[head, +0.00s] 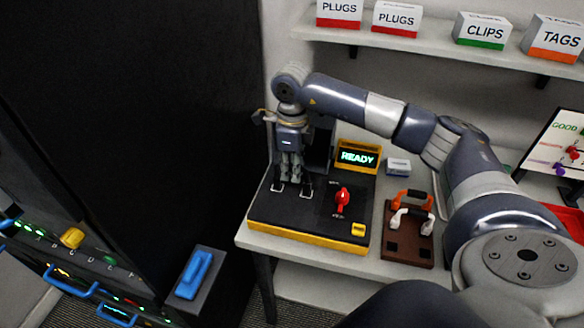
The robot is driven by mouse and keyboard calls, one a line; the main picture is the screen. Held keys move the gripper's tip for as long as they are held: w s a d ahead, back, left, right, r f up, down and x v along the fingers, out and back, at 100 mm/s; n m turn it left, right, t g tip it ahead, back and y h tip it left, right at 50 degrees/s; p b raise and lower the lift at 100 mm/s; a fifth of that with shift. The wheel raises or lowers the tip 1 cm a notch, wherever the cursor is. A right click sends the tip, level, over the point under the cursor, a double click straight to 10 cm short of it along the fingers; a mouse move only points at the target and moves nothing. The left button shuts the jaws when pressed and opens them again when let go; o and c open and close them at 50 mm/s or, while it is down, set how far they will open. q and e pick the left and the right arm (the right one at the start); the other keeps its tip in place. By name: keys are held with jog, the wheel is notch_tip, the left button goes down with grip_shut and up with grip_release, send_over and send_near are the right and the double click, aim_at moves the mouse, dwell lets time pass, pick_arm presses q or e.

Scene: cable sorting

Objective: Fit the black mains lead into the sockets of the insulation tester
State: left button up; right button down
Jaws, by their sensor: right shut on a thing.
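The insulation tester (265,205) is a black panel with a yellow edge on the bench, with a lit READY display (358,157), a red knob (342,199) and a yellow button (358,229). White-outlined sockets (306,191) are at its left. My right gripper (290,176) points down just above these sockets, fingers close together. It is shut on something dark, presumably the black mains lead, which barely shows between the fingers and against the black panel. I cannot tell whether it touches the sockets. My left gripper is not in view.
A brown board (396,246) with orange and white handles lies right of the tester, near a small grey box (398,167). A shelf (430,42) with labelled boxes runs above. A tall black cabinet (140,120) stands left. A red tray (565,222) is far right.

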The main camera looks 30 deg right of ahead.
jog(key=shift+f+b, duration=0.5)
jog(key=shift+f, duration=0.05)
dwell(0.9)
jog(key=c, duration=1.5)
grip_release()
jog(key=o, duration=0.6)
jog(key=shift+c, duration=0.2)
jog(key=shift+r+p, duration=2.55)
jog(key=shift+r, duration=1.5)
